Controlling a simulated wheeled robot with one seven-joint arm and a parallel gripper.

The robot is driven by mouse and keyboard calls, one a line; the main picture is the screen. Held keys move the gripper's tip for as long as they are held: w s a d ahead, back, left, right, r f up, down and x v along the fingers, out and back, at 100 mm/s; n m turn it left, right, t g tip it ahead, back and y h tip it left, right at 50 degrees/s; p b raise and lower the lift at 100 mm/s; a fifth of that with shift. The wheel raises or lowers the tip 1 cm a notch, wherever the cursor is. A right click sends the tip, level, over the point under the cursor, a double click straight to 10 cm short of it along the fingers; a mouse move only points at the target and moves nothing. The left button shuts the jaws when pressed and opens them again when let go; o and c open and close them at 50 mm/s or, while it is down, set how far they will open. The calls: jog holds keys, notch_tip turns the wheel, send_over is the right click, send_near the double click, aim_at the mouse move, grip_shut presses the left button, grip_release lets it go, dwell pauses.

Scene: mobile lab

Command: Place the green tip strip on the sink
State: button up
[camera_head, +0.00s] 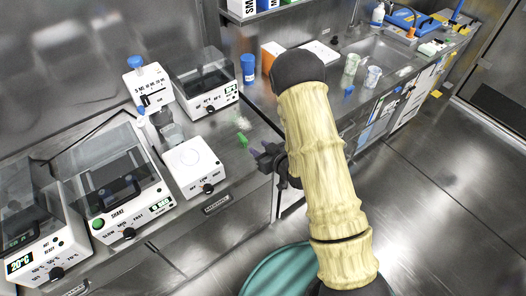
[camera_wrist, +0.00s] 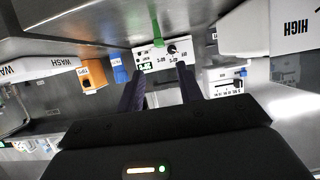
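The green tip strip (camera_head: 243,139) is a small green piece by the bench top, just up and left of my gripper (camera_head: 262,157) in the head view. In the wrist view the green strip (camera_wrist: 157,36) shows at top centre, beyond the fingertips. The two dark fingers (camera_wrist: 160,82) stand well apart with nothing visible between them, so my gripper is open. The sink (camera_head: 378,52) is a metal basin in the bench at the upper right of the head view.
A white device (camera_head: 195,168) stands left of my gripper, and a lidded device (camera_head: 207,84) stands behind the strip. A blue-capped bottle (camera_head: 248,68) is beside it. Cups (camera_head: 372,77) stand at the sink's near edge. Open floor (camera_head: 440,190) lies to the right.

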jog(key=shift+s+d+r, duration=0.25)
jog(key=shift+s+d, duration=0.05)
jog(key=shift+s, duration=0.2)
jog(key=shift+w, duration=0.1)
jog(key=shift+d, duration=0.1)
